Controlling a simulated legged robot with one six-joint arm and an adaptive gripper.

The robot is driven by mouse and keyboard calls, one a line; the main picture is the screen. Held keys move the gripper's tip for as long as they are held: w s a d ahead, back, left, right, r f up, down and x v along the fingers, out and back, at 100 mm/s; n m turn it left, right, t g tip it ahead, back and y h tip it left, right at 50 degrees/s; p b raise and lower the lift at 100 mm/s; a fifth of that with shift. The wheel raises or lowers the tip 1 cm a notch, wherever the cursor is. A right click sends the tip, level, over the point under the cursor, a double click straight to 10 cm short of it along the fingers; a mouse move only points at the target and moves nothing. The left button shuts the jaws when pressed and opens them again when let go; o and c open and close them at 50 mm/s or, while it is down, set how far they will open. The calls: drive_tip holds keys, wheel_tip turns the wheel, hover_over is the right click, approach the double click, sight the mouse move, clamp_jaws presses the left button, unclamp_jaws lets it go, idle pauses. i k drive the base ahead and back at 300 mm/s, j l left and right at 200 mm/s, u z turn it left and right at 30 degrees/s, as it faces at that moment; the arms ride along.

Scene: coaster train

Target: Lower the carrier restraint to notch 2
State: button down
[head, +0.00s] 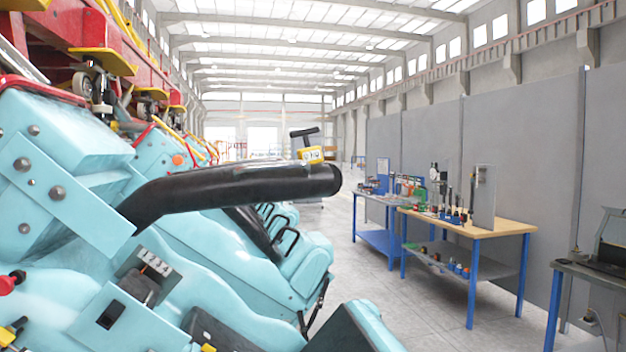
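The carrier restraint (235,188) is a thick black padded bar. It reaches from the light-blue seat structure (60,190) at the left out to a rounded free end near the middle of the head view. It lies near level, well above the seats. A yellow block (310,155) with dark markings and a black T-shaped handle (304,137) sits on top near its free end. A small plate with a row of numerals, seemingly 1 to 4, (156,263) is on the light-blue body below the bar. I cannot make out which notch is set. My gripper is not in view.
More light-blue seats (300,262) stand behind the bar. Red and yellow train structure (95,40) rises at the upper left. A wooden-topped workbench (480,225) with tools and a dark bench (590,275) stand at the right. Grey floor (380,295) between is clear.

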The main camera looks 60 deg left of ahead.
sight(263, 181)
drive_tip(key=k+j+u, duration=0.35)
drive_tip(key=k+j, duration=0.3)
drive_tip(key=j+u, duration=0.1)
drive_tip(key=u, duration=1.45)
